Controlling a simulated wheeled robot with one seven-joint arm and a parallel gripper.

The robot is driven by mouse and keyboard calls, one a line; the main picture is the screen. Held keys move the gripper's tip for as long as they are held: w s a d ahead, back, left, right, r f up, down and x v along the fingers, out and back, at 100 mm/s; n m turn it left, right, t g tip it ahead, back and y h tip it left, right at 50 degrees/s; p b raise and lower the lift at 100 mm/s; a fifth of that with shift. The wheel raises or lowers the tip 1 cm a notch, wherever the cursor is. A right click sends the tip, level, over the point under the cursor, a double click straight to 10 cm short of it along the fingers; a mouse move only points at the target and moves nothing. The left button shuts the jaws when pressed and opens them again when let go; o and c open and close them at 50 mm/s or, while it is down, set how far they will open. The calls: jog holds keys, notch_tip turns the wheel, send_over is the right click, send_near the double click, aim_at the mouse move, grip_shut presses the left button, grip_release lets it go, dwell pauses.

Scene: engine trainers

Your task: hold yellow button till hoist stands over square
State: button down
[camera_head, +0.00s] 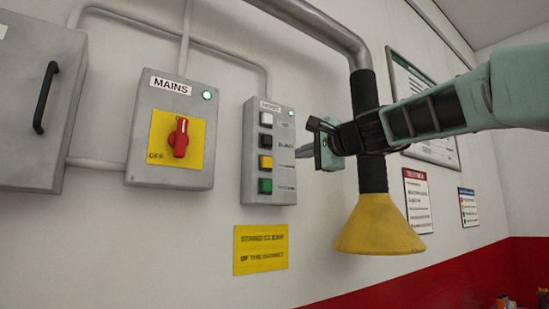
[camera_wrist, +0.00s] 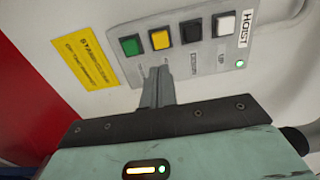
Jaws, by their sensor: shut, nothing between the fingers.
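The grey hoist box (camera_head: 284,185) is on the wall, with white, black, yellow and green buttons in a column. The yellow button (camera_head: 265,162) is third from the top. It also shows in the wrist view (camera_wrist: 160,39). My gripper (camera_head: 300,152) is shut and empty, its fingers pointing at the box. In the wrist view its fingertips (camera_wrist: 160,70) are in line with the yellow button, just under it in the picture. They appear apart from it; contact cannot be made out. A green lamp (camera_wrist: 240,64) glows on the box. Neither the hoist nor the square is in view.
A yellow funnel (camera_head: 380,225) on a black hose hangs close by my arm. Left of the hoist box is the mains box (camera_head: 142,112) with a red rotary switch (camera_head: 180,138) and a lit green lamp. A yellow sign (camera_head: 260,249) is below. Grey pipes run along the wall.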

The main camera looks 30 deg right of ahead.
aim_at(268, 163)
jog(key=w+p, duration=0.1)
jog(key=w, duration=0.3)
jog(key=w+p, duration=0.1)
jog(key=w, duration=0.3)
jog(key=w+p, duration=0.1)
jog(key=w, duration=0.3)
jog(key=shift+w+a+p, duration=0.15)
jog(key=shift+a+p, duration=0.1)
jog(key=shift+p, duration=0.05)
